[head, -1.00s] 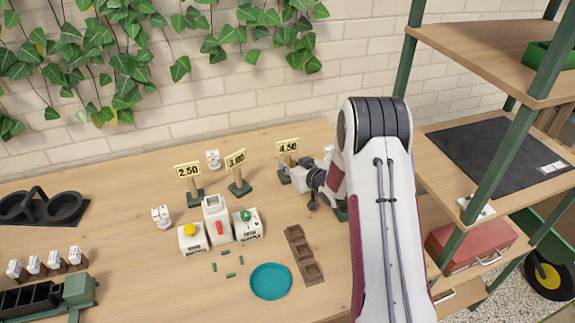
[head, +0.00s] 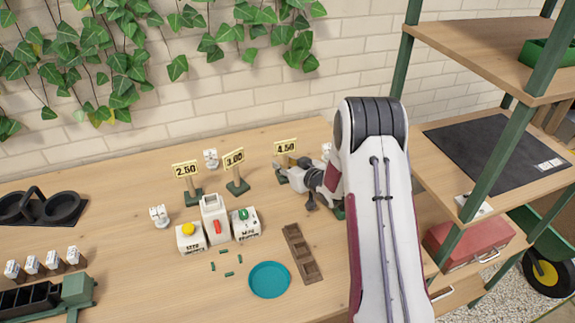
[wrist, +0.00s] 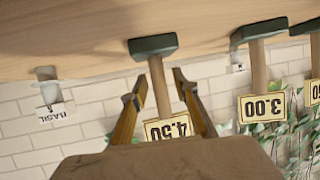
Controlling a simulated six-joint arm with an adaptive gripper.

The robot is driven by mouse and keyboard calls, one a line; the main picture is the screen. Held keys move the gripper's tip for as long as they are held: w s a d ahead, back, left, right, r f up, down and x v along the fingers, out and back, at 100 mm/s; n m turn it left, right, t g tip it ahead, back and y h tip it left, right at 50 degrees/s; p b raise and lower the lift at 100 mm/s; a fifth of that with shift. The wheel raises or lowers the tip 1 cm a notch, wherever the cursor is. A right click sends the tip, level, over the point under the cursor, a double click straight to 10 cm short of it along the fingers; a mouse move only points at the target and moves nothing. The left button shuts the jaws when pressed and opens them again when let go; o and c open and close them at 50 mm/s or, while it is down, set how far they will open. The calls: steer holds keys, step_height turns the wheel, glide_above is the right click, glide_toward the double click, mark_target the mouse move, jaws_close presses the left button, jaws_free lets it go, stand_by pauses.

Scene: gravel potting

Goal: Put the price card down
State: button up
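The 4.50 price card (head: 286,147) stands on the table at the back, right of the other cards. In the wrist view, which is upside down, its yellow sign (wrist: 167,128), wooden post and dark green base (wrist: 153,46) show. The base appears to rest on the table top. My gripper (wrist: 160,76) is open, with one finger on each side of the post and a visible gap at both sides. In the head view my gripper (head: 296,166) is beside the card, its fingers partly hidden and small.
The 3.00 card (head: 234,160) and 2.50 card (head: 186,170) stand to the left. Labelled boxes, a teal dish (head: 269,280) and a brown tray (head: 302,255) are nearer. A white BASIL tag (wrist: 53,113) stands near the gripper. A shelf rack (head: 480,150) is at the right.

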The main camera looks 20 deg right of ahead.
steer(key=shift+r, duration=0.15)
steer(key=v, duration=1.2)
stand_by(0.6)
steer(key=s+a+r+m+g+h, duration=0.1)
steer(key=s+r+g+h, duration=0.1)
steer(key=s+r, duration=0.55)
steer(key=s+a+r+m+g+h, duration=0.1)
steer(key=s+r+g+h, duration=0.3)
steer(key=r, duration=0.6)
steer(key=s+a+r+y, duration=0.1)
steer(key=s+a, duration=0.4)
steer(key=s, duration=0.8)
steer(key=s+a+r+g+y, duration=0.1)
steer(key=s+a, duration=0.4)
steer(key=s, duration=0.9)
steer(key=shift+r+g+y, duration=0.3)
steer(key=shift+r+y, duration=0.1)
steer(key=shift+y, duration=0.3)
